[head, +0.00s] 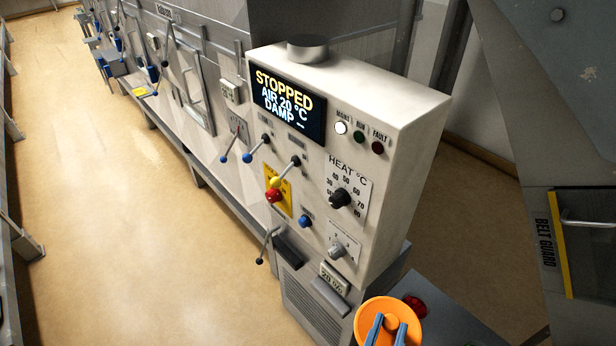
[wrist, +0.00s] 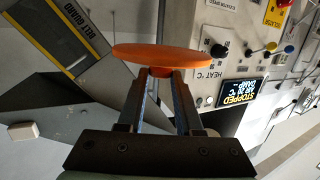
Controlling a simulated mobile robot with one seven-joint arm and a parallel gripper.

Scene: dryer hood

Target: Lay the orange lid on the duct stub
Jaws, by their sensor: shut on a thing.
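The orange lid (head: 376,308) is a flat round disc at the bottom of the head view. My gripper (head: 389,322) is shut on the lid's small knob, and its two blue-lined fingers show against the disc. In the wrist view the lid (wrist: 165,55) is seen nearly edge-on beyond the fingertips of my gripper (wrist: 163,73), with the knob between them. A short grey round stub (head: 307,49), which looks like the duct stub, stands on top of the white control box, well apart from the lid. I cannot make out the stub in the wrist view.
The control box (head: 400,110) carries a lit display (head: 287,102) reading STOPPED, with knobs and levers sticking out of its front. A grey belt guard (head: 530,160) stands at the right. A red dome (head: 415,306) is close beside the lid in the picture. Open floor (head: 120,200) lies left.

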